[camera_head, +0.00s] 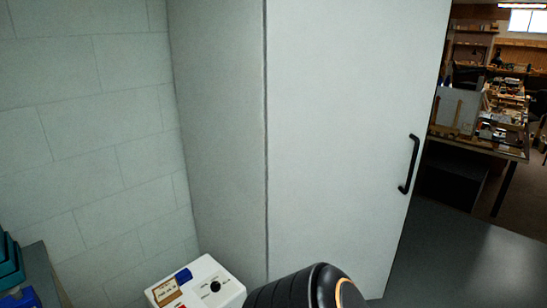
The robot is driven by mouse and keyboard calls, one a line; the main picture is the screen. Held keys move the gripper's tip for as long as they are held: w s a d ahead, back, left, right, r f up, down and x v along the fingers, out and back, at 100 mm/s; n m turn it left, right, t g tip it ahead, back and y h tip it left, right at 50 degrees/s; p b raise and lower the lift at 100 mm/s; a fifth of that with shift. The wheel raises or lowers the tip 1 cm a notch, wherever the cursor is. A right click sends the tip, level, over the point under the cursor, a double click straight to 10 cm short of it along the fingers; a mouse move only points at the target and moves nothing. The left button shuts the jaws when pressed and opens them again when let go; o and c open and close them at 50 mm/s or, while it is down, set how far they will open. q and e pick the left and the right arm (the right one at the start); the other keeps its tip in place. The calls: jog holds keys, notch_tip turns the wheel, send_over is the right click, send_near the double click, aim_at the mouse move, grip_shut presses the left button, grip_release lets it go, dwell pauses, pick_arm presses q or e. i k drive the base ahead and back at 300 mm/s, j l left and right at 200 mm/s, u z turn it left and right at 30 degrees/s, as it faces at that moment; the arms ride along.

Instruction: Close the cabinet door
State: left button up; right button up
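The cabinet door (335,130) is a tall, flat pale grey panel filling the middle of the view. A black bar handle (411,164) is fixed upright near its right edge. A thin dark line runs down the door's left edge, where it meets the cabinet's side panel (220,120). I cannot tell from this view whether the door is fully shut or slightly ajar. A black, rounded part with an orange ring, apparently my own arm, shows at the bottom centre in front of the door's lower part. Neither gripper's fingers are in view.
A white box with a black knob (210,285) stands at the bottom, left of the black part. Teal bins (10,265) sit at the lower left edge. A pale block wall (85,130) is at left. Dark floor (460,260) lies clear right of the door; a cluttered workbench (490,140) stands beyond.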

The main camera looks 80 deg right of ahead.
aim_at(351, 85)
jog(key=z, duration=3)
